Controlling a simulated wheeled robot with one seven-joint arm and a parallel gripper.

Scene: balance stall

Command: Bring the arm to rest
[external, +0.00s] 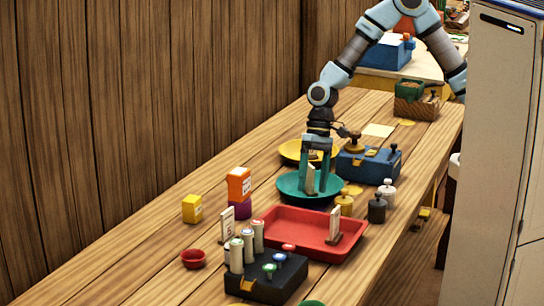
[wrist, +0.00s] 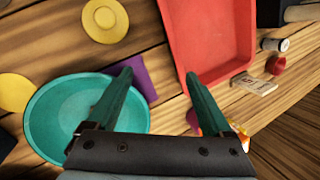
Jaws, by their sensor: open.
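My gripper (external: 317,182) points down over the teal dish (external: 290,195) in the external view. In the wrist view my gripper (wrist: 158,74) has its two teal fingers wide apart. The teal dish (wrist: 70,110) lies under the left finger in the wrist view. My arm reaches in from the upper right, bent at the elbow.
The red tray (external: 290,245) stands in front, with a rack (external: 262,290) of pale cylinders nearer. A blue box (external: 368,166) and several weights (external: 377,208) stand to the right.

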